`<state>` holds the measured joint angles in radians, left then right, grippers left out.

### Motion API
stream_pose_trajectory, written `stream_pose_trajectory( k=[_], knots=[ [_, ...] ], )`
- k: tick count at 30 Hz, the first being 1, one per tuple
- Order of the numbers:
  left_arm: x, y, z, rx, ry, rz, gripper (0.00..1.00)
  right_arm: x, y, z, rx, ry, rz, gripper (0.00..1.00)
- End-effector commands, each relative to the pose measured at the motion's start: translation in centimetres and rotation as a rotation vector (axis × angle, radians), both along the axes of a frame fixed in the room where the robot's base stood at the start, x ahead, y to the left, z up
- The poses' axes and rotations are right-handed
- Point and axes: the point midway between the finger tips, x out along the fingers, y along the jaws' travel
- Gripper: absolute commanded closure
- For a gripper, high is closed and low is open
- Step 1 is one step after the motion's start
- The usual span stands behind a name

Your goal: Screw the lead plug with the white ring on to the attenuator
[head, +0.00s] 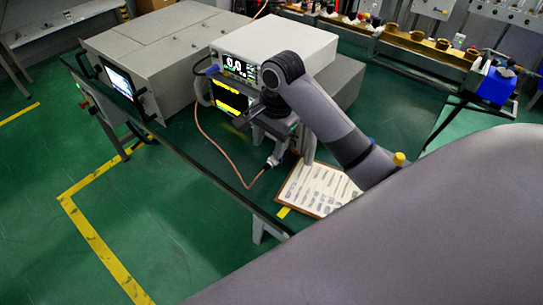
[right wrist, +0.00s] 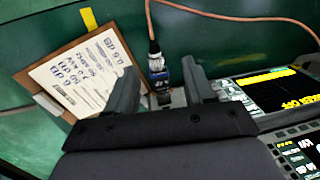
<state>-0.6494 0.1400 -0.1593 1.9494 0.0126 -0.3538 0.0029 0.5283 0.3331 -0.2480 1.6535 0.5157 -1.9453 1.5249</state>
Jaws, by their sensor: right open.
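The copper-coloured lead (head: 207,134) runs from the left side of the instrument down and curls up to its plug near the table's front edge. In the right wrist view the lead plug (right wrist: 155,47) has a dark end and a pale ring, and it meets a dark block-like part, seemingly the attenuator (right wrist: 159,81). I cannot tell whether the two are threaded together. My right gripper (right wrist: 160,78) is open, its two fingers on either side of this part, with visible gaps. In the head view my right gripper (head: 283,138) hangs above the plug. My left gripper is not in view.
A white instrument (head: 285,45) with lit displays stands behind my right gripper. A clipboard with a printed sheet (head: 318,188) lies to the right of the plug. A grey cabinet (head: 160,45) with a screen is at the left. Green floor lies beyond the table edge.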

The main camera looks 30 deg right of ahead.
Motion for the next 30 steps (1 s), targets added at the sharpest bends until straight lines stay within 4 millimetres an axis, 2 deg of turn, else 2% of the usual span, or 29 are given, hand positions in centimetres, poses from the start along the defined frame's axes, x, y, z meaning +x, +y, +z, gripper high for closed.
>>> stream_pose_trajectory(
  k=[5,11,17,24,30],
  knots=[
    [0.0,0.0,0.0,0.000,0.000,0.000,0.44,0.2,-0.9,0.5,-0.057,0.065,-0.029,0.47],
    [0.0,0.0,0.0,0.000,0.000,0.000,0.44,0.3,-0.8,-0.3,-0.056,0.067,-0.029,0.47],
    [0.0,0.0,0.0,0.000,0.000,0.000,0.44,0.2,-0.7,-2.0,-0.053,0.073,-0.030,0.47],
    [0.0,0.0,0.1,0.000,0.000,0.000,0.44,0.4,-0.9,-5.5,-0.060,0.072,-0.030,0.47],
    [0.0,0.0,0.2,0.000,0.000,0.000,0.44,0.5,-0.8,-6.6,-0.060,0.069,-0.030,0.47]
  ],
)
